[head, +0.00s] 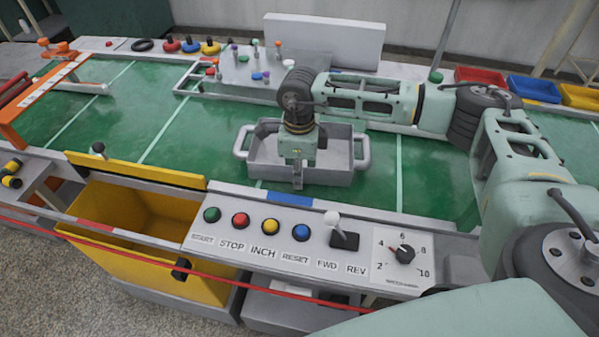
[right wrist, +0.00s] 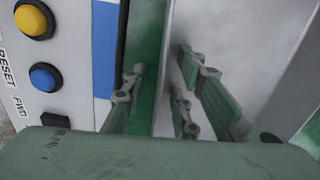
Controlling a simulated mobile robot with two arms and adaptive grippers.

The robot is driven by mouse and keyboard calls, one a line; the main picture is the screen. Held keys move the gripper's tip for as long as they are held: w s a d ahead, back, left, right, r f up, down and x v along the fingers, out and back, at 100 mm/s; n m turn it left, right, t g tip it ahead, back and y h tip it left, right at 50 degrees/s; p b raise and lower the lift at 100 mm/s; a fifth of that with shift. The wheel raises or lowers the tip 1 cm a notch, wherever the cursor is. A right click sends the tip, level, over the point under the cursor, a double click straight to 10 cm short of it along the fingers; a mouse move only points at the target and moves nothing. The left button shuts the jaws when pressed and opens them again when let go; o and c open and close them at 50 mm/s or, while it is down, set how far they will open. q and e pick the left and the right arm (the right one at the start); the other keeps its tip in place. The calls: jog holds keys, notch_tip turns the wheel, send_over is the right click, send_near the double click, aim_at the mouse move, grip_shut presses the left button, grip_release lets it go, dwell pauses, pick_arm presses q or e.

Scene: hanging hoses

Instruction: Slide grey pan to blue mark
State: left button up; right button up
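The grey pan (head: 335,158) is an open tray with a handle at each end, resting on the green belt. The blue mark (head: 290,198) is a band on the near rail; it also shows in the right wrist view (right wrist: 106,45). The pan stands behind the mark, its middle slightly right of it. My right gripper (head: 298,183) points down at the pan's near wall. In the right wrist view its fingers (right wrist: 165,90) are apart, straddling the wall (right wrist: 170,50) with a visible gap. Their contact with it cannot be told. My left gripper is out of view.
A control panel with a START button (head: 212,214), other buttons, a lever (head: 335,222) and a dial (head: 404,254) lies in front of the rail. A yellow bin (head: 140,215) is at front left. A metal frame (head: 200,85) stands behind left. Belt beside the pan is clear.

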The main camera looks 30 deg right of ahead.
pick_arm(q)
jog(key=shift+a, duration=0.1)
pick_arm(e)
jog(key=shift+r, duration=0.2)
notch_tip(320, 180, up, 8)
jog(key=shift+f, duration=0.2)
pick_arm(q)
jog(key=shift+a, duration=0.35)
